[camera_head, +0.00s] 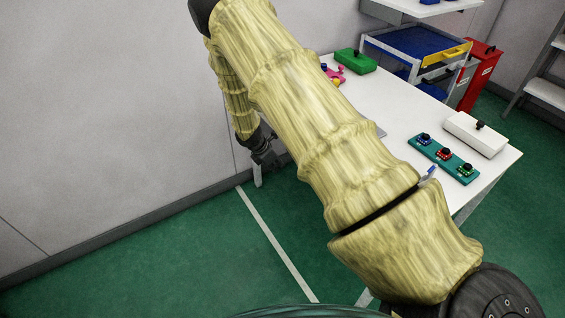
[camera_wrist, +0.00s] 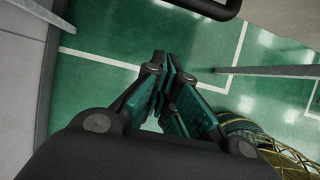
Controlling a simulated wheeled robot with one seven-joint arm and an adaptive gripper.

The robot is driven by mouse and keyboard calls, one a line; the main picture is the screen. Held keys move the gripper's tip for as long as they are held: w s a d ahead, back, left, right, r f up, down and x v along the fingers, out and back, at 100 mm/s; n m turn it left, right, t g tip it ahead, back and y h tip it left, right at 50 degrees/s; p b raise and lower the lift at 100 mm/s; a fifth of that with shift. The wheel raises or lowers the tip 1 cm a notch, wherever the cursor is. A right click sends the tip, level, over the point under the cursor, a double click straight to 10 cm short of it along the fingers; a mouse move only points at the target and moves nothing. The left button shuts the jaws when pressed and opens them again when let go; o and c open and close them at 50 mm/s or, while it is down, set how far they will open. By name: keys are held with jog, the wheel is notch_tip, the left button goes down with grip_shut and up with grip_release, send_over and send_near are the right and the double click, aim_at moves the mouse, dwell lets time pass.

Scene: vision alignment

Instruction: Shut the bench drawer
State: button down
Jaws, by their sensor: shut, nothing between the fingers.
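The white bench (camera_head: 395,108) runs along the right of the head view, largely covered by my arm. I cannot make out its drawer there. In the wrist view a dark rounded bar (camera_wrist: 205,8), perhaps a drawer handle, crosses the top edge; only part of it shows, so I cannot tell how far any drawer is out. My gripper (camera_wrist: 165,66) is shut and empty, with its fingers together over the green floor, below the bar in the picture and apart from it. In the head view my gripper (camera_head: 262,150) is beside the bench's left end, near the wall.
On the bench are a green box (camera_head: 355,61), a white box (camera_head: 475,134) and a teal board (camera_head: 443,158) with several knobs. Behind stand a rack with a blue tray (camera_head: 415,42) and a red bin (camera_head: 483,62). The floor (camera_head: 170,262) left of the bench is clear.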

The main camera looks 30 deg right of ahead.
jog(key=b+v, duration=0.2)
jog(key=v, duration=0.7)
jog(key=s+a+f+m+y, duration=0.2)
jog(key=s+a+f+m, duration=0.25)
jog(key=s+f, duration=0.55)
jog(key=s+a+f+m+y, duration=0.35)
jog(key=s+a+f, duration=0.35)
jog(key=s, duration=0.6)
jog(key=s+a+f+m, duration=0.1)
jog(key=s+m, duration=0.4)
jog(key=s, duration=0.5)
jog(key=s+a+f+m, duration=0.1)
jog(key=s+m, duration=0.4)
jog(key=s, duration=0.5)
jog(key=shift+s+a+f, duration=0.2)
jog(key=shift+a, duration=0.25)
